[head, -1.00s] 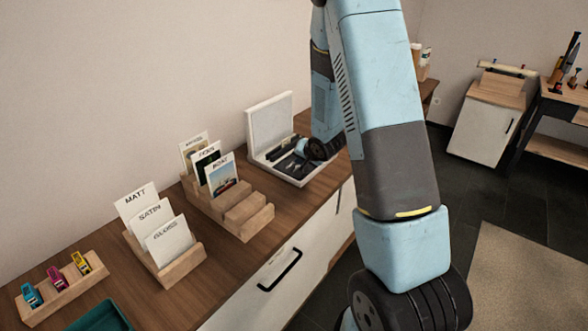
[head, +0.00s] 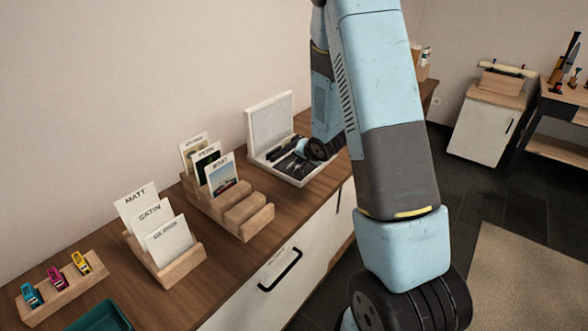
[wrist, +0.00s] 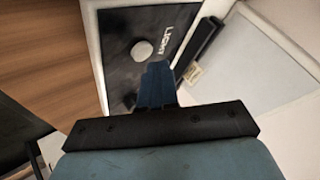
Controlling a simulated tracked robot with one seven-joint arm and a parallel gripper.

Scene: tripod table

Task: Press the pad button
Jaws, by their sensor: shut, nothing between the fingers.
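A dark pad (wrist: 122,78) with the word LIGHT on it lies inside a white open case (head: 272,124) on the wooden counter. The pad carries a round pale button (wrist: 141,51), seen in the wrist view. My gripper (wrist: 157,66) is shut and empty. In the wrist view its fingertips appear over the pad, just below and right of the button. I cannot tell whether they touch the pad. In the head view my wrist hides part of the case.
A black bar (wrist: 200,48) lies beside the pad. Left along the counter (head: 185,300) stand a wooden rack with print cards (head: 222,177), a rack of finish cards (head: 168,240) and a holder of small coloured cartridges (head: 62,285). A teal tray (head: 100,317) is at the bottom edge.

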